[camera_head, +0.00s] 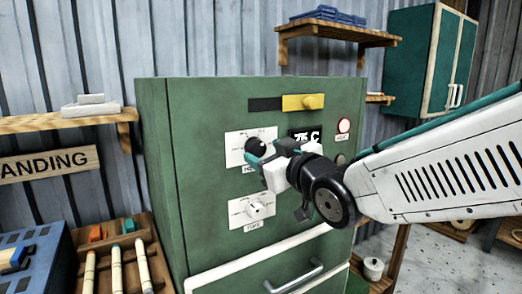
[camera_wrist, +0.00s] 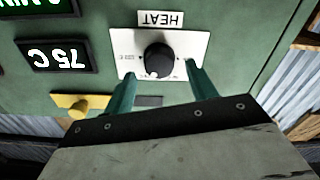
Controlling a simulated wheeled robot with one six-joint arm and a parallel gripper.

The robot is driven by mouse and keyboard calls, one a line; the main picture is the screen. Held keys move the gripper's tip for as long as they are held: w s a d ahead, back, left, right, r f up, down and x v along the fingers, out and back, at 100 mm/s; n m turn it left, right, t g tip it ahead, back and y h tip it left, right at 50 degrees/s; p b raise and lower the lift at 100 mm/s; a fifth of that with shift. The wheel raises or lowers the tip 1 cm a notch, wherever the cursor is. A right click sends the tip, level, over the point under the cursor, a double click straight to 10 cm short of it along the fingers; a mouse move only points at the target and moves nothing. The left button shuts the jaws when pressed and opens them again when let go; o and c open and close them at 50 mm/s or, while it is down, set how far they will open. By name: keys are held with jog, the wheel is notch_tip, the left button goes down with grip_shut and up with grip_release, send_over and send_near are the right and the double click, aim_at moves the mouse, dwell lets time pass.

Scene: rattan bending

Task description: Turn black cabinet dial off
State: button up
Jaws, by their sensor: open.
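The black dial (camera_head: 256,146) sits on a white plate labelled HEAT on the front of the green cabinet (camera_head: 180,200). In the wrist view the black dial (camera_wrist: 158,60) is upside down, with a small white mark at its lower edge. My gripper (camera_head: 262,158) is in front of the cabinet, close to the dial. In the wrist view its two teal fingers (camera_wrist: 160,88) are apart, one on each side below the dial. I see no contact between fingers and dial. The display (camera_wrist: 60,56) reads 75 C.
A white dial (camera_head: 256,211) sits below on its own plate. A drawer handle (camera_head: 294,278) sticks out lower down. A tray of coloured sticks (camera_head: 118,262) stands at the left.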

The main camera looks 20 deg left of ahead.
aim_at(256, 148)
jog(key=shift+x, duration=1.4)
jog(key=c, duration=1)
